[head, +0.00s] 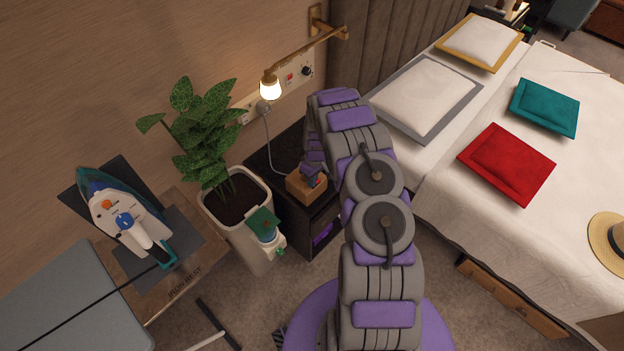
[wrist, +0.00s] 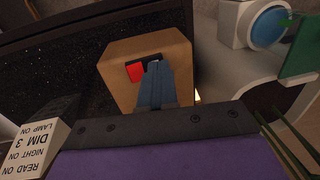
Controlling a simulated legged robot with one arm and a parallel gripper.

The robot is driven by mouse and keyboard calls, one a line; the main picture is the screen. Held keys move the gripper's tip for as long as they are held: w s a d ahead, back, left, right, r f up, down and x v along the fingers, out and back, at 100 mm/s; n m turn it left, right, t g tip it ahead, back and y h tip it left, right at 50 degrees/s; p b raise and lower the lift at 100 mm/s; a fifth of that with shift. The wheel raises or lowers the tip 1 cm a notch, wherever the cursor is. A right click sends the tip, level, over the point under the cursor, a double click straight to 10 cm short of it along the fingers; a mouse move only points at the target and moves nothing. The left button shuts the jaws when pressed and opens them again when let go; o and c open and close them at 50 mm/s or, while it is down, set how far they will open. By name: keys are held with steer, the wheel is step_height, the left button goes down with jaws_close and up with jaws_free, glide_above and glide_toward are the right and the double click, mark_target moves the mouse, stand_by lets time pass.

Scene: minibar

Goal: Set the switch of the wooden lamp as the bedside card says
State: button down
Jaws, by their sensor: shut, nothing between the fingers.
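The wooden lamp's block-shaped base (head: 303,189) stands on the black bedside table; a grey cable runs from the wall towards it. In the wrist view the wooden base (wrist: 120,55) has a rocker switch (wrist: 136,71) on its face, with a red part at the left and a dark part beside it. My gripper (wrist: 154,66) is shut and empty, its fingertips at the switch and covering part of it. I cannot tell whether they touch or press it. It also shows in the head view (head: 313,176). The white card (wrist: 27,148) reads "READ ON", "NIGHT ON", "DIM 3", "LAMP ON", upside down.
The bedside table (head: 270,160) stands between a potted plant (head: 208,135) and the bed (head: 480,170). A lit wall lamp (head: 270,87) hangs above, near a wall panel (head: 290,80) with a red switch and a black knob. An iron (head: 122,215) is at the left.

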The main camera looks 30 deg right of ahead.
steer(key=shift+w+d+r, duration=0.25)
steer(key=shift+w+d, duration=0.05)
steer(key=shift+d, duration=0.4)
step_height(320, 180, up, 14)
steer(key=a+p, duration=0.1)
steer(key=p, duration=0.2)
steer(key=shift+s+a+p, duration=0.25)
steer(key=shift+a+p, duration=0.05)
steer(key=shift+a, duration=0.1)
steer(key=shift+d+f, duration=0.15)
steer(key=shift+d, duration=0.15)
steer(key=shift+a, duration=0.1)
